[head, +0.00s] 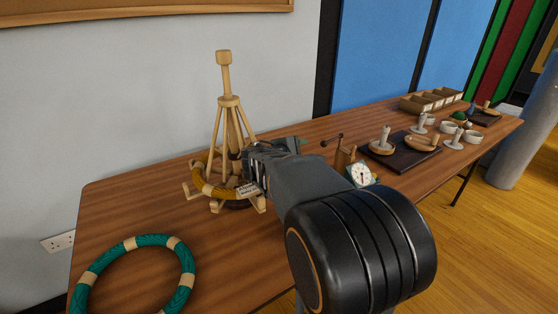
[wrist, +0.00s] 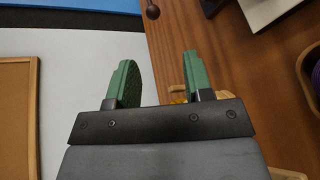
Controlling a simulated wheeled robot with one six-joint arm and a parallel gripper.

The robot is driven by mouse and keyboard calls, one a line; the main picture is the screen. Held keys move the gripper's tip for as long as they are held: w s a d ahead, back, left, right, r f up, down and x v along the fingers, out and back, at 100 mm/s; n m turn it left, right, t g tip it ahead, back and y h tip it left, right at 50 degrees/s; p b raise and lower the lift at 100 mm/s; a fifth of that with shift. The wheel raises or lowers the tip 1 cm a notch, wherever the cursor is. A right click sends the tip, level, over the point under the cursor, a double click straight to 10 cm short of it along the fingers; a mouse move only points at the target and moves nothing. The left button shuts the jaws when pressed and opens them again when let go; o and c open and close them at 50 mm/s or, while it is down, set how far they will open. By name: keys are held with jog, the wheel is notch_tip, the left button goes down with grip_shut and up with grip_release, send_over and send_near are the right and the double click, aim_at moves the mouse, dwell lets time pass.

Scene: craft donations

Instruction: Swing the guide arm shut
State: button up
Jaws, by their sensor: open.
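A thin dark rod with round ends (head: 332,140) stands out from a small wooden block (head: 343,160) beside a dial; I cannot tell for sure that it is the guide arm. A dark ball (wrist: 151,10), perhaps its end, shows at the top of the wrist view. My gripper (head: 292,145) is at the right of a wooden stand (head: 228,100) with splayed legs. Its green fingers (wrist: 160,65) are apart, with nothing clearly held. Pale wood with some yellow (wrist: 178,92) shows partly behind the right finger. My arm hides part of the table.
A yellow ring (head: 205,188) lies around the stand's base. A green and tan ring (head: 140,262) lies at the front left. A white dial (head: 361,174), a dark tray (head: 398,158) and several dishes are at the right. Bare table (head: 130,195) lies left of the stand.

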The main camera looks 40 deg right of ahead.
jog(key=s+a+r+m+y+p, duration=0.1)
jog(key=s+a+m+y+p, duration=0.1)
jog(key=a, duration=0.4)
jog(key=s+a+r+m+y+p, duration=0.2)
jog(key=s+a+y+p, duration=0.2)
jog(key=a+y+p, duration=0.1)
jog(key=shift+a+r+m+p, duration=0.25)
jog(key=shift+a+m+p, duration=0.2)
jog(key=shift+p, duration=0.6)
jog(key=shift+s, duration=0.1)
jog(key=shift+c, duration=0.5)
